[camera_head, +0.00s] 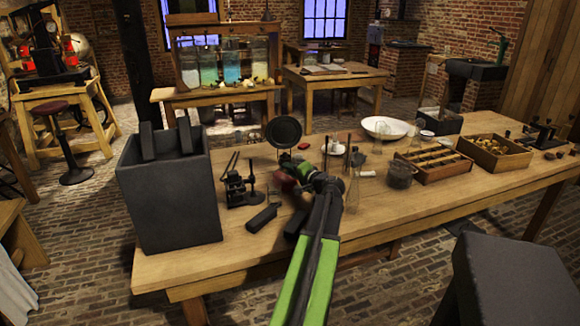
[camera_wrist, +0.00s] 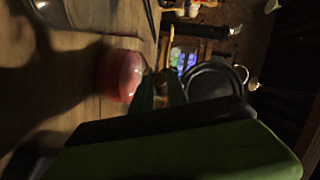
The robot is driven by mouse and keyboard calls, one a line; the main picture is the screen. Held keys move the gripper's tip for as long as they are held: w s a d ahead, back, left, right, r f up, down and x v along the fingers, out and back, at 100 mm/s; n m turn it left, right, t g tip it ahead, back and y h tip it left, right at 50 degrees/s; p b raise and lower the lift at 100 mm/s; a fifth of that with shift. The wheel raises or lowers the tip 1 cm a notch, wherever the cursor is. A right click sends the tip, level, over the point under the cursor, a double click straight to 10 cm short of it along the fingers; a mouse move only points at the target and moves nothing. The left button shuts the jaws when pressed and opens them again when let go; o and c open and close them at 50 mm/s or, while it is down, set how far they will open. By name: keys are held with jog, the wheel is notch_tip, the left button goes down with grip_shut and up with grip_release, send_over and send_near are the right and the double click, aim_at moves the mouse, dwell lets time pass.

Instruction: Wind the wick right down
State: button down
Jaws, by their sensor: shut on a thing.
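My gripper (camera_head: 303,182) is at the end of my green arm over the middle of the workbench. In the wrist view its fingers (camera_wrist: 161,90) are shut on a small brassy piece (camera_wrist: 160,88), which I take for the wick knob. A rounded red body (camera_wrist: 120,75), likely the lamp, is beside the fingertips; it also shows as a red patch by my gripper in the head view (camera_head: 285,180). A dark round disc on a stand (camera_head: 283,131) rises behind it. The wick itself cannot be made out, and my gripper hides part of the red body.
A big dark box (camera_head: 170,195) stands at the bench's left end. A small black stand (camera_head: 240,187) and a dark block (camera_head: 262,217) are left of my gripper. A wire whisk (camera_head: 352,188) and a dark pot (camera_head: 400,175) are close on its right. The bench's front right is clear.

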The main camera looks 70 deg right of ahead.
jog(key=shift+w+a+r+n+g+h+p, duration=0.2)
jog(key=shift+n+g+h+p, duration=0.6)
jog(key=shift+n+g, duration=1.2)
jog(key=shift+w+a+f+n+g+h+p, duration=0.1)
jog(key=shift+w+n+g+h+p, duration=0.3)
jog(key=shift+n+g+p, duration=1.1)
jog(key=shift+w+a+r+n+g+h+p, duration=0.15)
jog(key=shift+n+g+h+p, duration=0.45)
jog(key=shift+n+g, duration=1.85)
jog(key=c, duration=1.4)
grip_release()
jog(key=shift+d, duration=0.1)
jog(key=shift+o, duration=0.5)
